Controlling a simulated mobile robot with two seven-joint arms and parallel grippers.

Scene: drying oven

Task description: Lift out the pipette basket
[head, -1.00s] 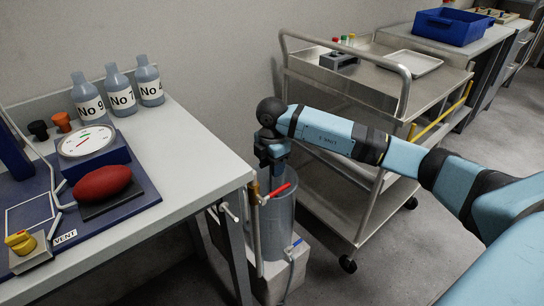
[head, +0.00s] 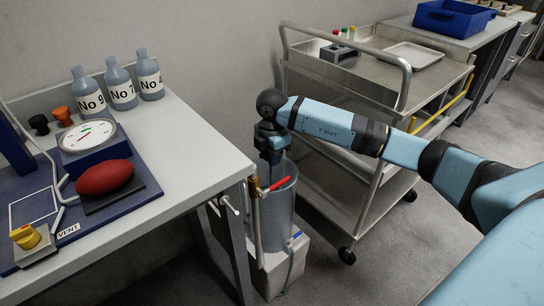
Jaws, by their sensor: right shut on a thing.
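A tall grey cylinder (head: 277,216) stands on a pale block on the floor, between the bench and the trolley. My right gripper (head: 273,158) points down at the cylinder's open top. It is shut on the top of the pipette basket, which is mostly hidden by the gripper and the cylinder wall. How far the basket stands inside the cylinder cannot be made out. My left gripper is not in view.
The bench (head: 185,165) with bottles, a dial and a red bulb is at left. A steel trolley (head: 345,70) stands close at right.

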